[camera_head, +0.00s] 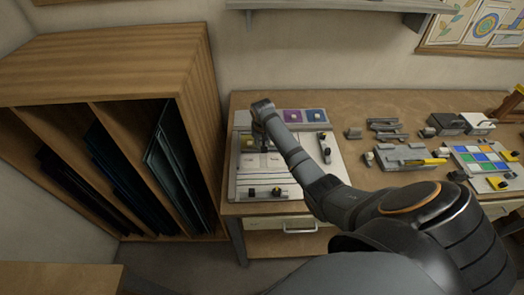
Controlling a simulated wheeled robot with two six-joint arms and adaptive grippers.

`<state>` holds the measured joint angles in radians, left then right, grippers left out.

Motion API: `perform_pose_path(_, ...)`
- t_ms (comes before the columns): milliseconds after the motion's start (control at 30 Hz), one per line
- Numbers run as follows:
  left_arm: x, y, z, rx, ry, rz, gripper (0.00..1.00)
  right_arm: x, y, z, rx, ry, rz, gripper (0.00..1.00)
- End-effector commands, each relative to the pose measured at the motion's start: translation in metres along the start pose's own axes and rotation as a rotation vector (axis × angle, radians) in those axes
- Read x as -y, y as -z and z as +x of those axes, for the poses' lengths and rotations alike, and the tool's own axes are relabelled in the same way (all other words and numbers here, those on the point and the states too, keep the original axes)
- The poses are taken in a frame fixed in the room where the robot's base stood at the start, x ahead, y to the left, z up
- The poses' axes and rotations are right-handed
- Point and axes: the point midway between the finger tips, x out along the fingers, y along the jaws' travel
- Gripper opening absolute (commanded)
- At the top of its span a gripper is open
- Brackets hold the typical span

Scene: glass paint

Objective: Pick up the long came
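I cannot single out the long came with certainty; my arm covers part of the work board. The pale work board (240,190) lies at the left end of the bench, with strips and small yellow-and-black knobbed pieces (277,190) along its edges. My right arm reaches in from the lower right across the board. Its wrist is over the board's upper left, and my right gripper (262,143) points down there. Its fingers are small and dark, so I cannot tell whether they are open or hold anything. My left gripper is not in view.
A wooden rack (120,60) with dark glass sheets (175,165) stands left of the bench (350,105). Purple and blue squares (303,115) sit behind the board. Grey fixtures (405,155) and a tray of coloured tiles (485,157) crowd the right. A shelf (340,5) hangs above.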

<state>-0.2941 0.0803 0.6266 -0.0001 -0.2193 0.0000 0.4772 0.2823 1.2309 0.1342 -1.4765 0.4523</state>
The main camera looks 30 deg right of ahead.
Motion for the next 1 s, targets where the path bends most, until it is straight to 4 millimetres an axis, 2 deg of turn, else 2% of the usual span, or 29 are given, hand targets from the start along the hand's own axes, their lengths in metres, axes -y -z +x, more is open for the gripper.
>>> perform_pose_path(367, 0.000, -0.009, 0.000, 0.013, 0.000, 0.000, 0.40, 0.000, 0.001, 0.000, -0.002, 0.000, 0.000, 0.00)
perform_pose_path(567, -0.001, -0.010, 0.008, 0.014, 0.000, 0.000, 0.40, 0.000, 0.004, -0.008, -0.004, 0.002, 0.000, 0.00)
perform_pose_path(700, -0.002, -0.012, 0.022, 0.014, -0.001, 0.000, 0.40, 0.001, 0.008, -0.031, -0.008, 0.002, -0.001, 0.00)
perform_pose_path(767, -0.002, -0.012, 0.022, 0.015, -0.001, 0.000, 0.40, 0.001, 0.001, -0.045, -0.007, 0.002, -0.001, 0.00)
perform_pose_path(933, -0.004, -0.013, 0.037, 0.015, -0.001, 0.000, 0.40, 0.005, -0.024, -0.098, -0.009, 0.004, -0.002, 0.00)
perform_pose_path(1000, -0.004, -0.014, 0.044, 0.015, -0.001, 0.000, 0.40, 0.006, -0.043, -0.110, -0.004, 0.003, -0.002, 0.00)
